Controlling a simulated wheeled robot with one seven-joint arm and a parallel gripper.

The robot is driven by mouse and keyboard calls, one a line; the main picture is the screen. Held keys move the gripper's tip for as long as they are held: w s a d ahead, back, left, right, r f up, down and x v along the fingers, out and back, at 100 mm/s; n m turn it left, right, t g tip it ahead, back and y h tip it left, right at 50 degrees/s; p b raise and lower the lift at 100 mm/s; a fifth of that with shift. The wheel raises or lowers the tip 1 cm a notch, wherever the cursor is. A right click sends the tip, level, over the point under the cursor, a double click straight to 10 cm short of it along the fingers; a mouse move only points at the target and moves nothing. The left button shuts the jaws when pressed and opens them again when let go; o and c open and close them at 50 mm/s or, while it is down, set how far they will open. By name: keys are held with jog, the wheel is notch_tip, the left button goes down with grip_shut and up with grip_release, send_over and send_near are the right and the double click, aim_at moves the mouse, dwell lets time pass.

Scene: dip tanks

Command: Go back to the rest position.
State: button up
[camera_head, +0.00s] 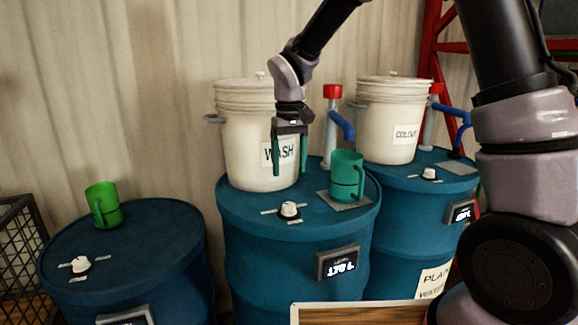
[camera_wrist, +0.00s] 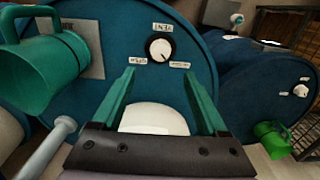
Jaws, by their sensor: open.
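My gripper (camera_head: 290,158) is open and empty, with its green fingers pointing down in front of the white WASH bucket (camera_head: 240,150) in the head view. In the wrist view my gripper (camera_wrist: 160,85) has its fingers spread, with the top of a blue drum (camera_wrist: 200,50) beyond them. A teal mug (camera_head: 346,176) stands upright on a grey plate (camera_head: 340,201) on the middle drum, to the right of the gripper and apart from it. The mug (camera_wrist: 45,70) shows at the left of the wrist view. A green mug (camera_head: 104,205) stands on the left drum (camera_head: 150,235).
The white COLOUR bucket (camera_head: 388,125) stands on the right drum (camera_head: 415,170). Pipes with a red cap (camera_head: 333,92) and blue spout (camera_head: 342,126) rise between the buckets. A white dial (camera_head: 290,210) sits on the middle drum. A wire crate (camera_head: 22,245) is at far left.

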jog(key=s+d+r+m+t+y, duration=0.1)
jog(key=s+d+r+m+t, duration=0.2)
jog(key=d+r, duration=0.6)
jog(key=s+d+r+m+t+y, duration=0.1)
jog(key=s+d+r+m+t, duration=0.15)
jog(key=s+d+r, duration=0.65)
jog(key=s+d+m+t, duration=0.1)
jog(key=s+d+m, duration=0.2)
jog(key=d, duration=0.4)
jog(key=shift+s+t, duration=0.15)
jog(key=shift+t, duration=0.2)
jog(key=shift+f, duration=0.1)
